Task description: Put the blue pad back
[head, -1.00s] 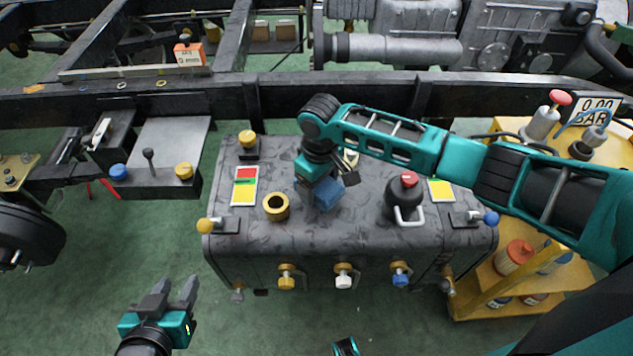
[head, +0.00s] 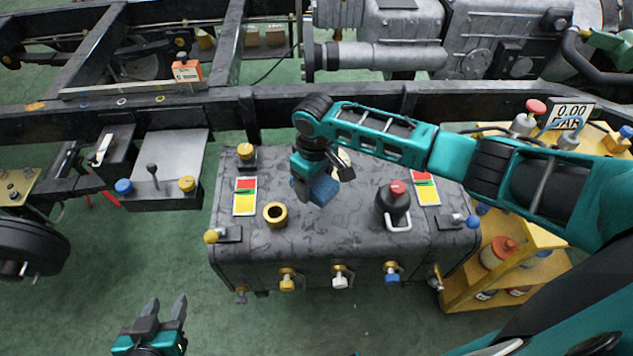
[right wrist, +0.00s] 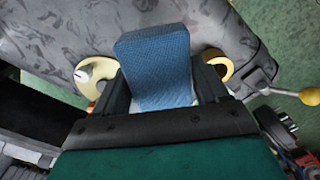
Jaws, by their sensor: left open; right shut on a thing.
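The blue pad (head: 324,190) is in my right gripper (head: 318,180), above the top of the dark grey tank (head: 345,235). In the right wrist view the pad (right wrist: 157,62) stands between the two fingers of the right gripper (right wrist: 165,95), which are shut on it. In the head view the pad is left of the black bottle with a red cap (head: 394,200) and right of a brass ring (head: 275,214). I cannot tell if the pad touches the tank. My left gripper (head: 160,318) is open and empty, low at the left over the green floor.
Red-and-yellow cards (head: 245,197) lie on the tank's left and right. Several coloured valves line its front, including a white one (head: 340,280). A yellow cart (head: 545,265) with bottles stands at the right. A black frame rail (head: 200,105) runs behind. Green floor is free at front left.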

